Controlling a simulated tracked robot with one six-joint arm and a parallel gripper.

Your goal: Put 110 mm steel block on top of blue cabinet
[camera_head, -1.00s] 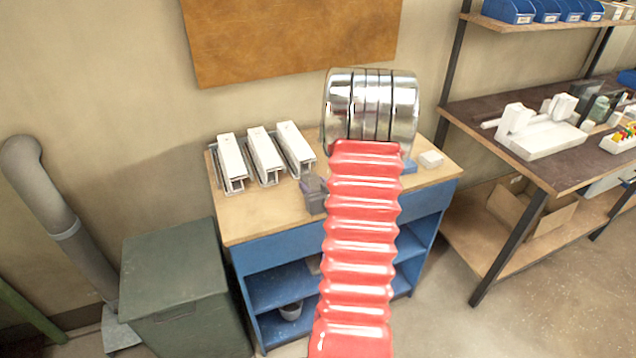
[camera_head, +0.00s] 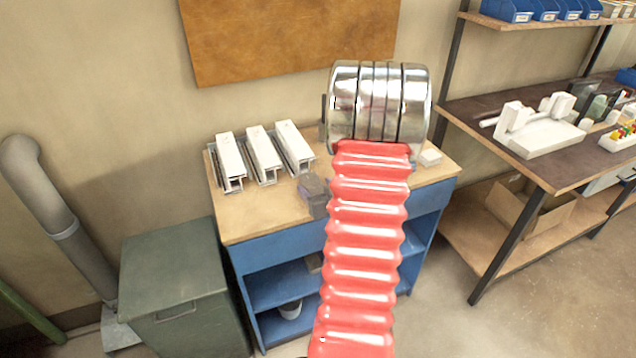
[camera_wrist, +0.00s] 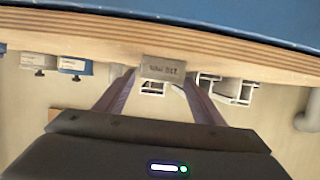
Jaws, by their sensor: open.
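The steel block (camera_wrist: 162,69) is a small grey block with dark, hard-to-read lettering. In the wrist view, which looks upside down, it meets the front edge of the wooden top. My gripper (camera_wrist: 158,84) is open, with one dark finger on each side of the block. I cannot tell if either finger touches it. In the head view a grey block-like shape (camera_head: 314,190) shows left of my red arm sleeve; my gripper is hidden there. The blue cabinet (camera_head: 278,250) has a wooden top (camera_head: 245,222) and open shelves.
White profiles (camera_head: 264,155) in metal holders stand on the top's left side. A small white block (camera_head: 429,158) sits at its right. A green cabinet (camera_head: 175,275) stands left, and a dark-topped workbench (camera_head: 545,165) stands right. The top's front left is clear.

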